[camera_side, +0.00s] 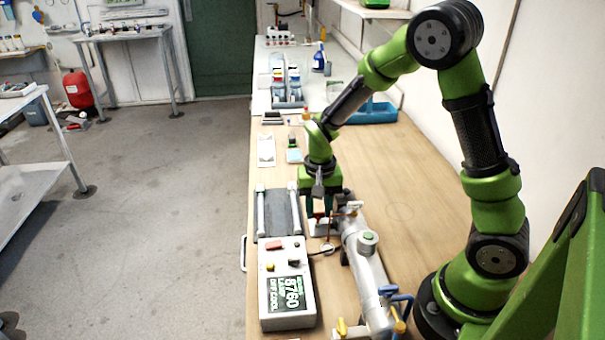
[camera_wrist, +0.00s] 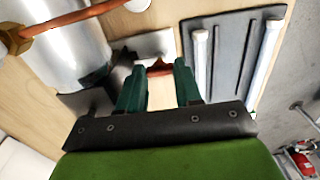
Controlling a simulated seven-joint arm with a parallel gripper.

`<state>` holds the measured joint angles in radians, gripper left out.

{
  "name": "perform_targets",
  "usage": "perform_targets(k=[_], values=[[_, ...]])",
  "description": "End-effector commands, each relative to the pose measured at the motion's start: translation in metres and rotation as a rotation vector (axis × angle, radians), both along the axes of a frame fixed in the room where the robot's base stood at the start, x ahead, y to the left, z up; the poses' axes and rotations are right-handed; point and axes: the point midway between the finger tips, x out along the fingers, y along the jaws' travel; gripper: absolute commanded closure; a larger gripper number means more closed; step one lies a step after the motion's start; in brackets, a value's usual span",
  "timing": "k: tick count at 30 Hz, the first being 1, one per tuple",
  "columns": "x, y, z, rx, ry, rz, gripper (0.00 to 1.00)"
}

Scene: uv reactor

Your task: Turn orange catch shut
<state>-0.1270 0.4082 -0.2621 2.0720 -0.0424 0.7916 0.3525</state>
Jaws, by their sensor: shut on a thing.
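My gripper (camera_side: 319,210) points down beside the upper end of the silver reactor tube (camera_side: 365,262). In the wrist view, its two green fingers (camera_wrist: 160,80) stand on either side of a small orange-red piece (camera_wrist: 158,69), which looks like the orange catch. The fingers are shut on this piece. It lies against a grey metal bracket (camera_wrist: 152,44). The fingers hide part of the catch, so its exact angle is hard to tell. The reactor tube (camera_wrist: 62,50) also fills the upper left of the wrist view.
A copper-orange rod with a brass nut (camera_wrist: 20,40) crosses above the tube in the wrist view. A dark tray with white tubes (camera_side: 278,213) lies left of the gripper. A control box with a display (camera_side: 286,285) stands nearer. The wooden bench is clear to the right.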

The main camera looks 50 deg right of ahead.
Motion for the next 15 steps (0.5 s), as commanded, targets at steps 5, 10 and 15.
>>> perform_targets(k=[5,10,15], values=[[-0.0004,0.0003,0.0009,0.002,0.001,-0.005,0.96],[-0.0003,0.0002,0.0008,0.002,0.001,-0.004,0.55],[-0.0002,0.0001,0.0004,0.001,0.000,-0.002,0.40]])
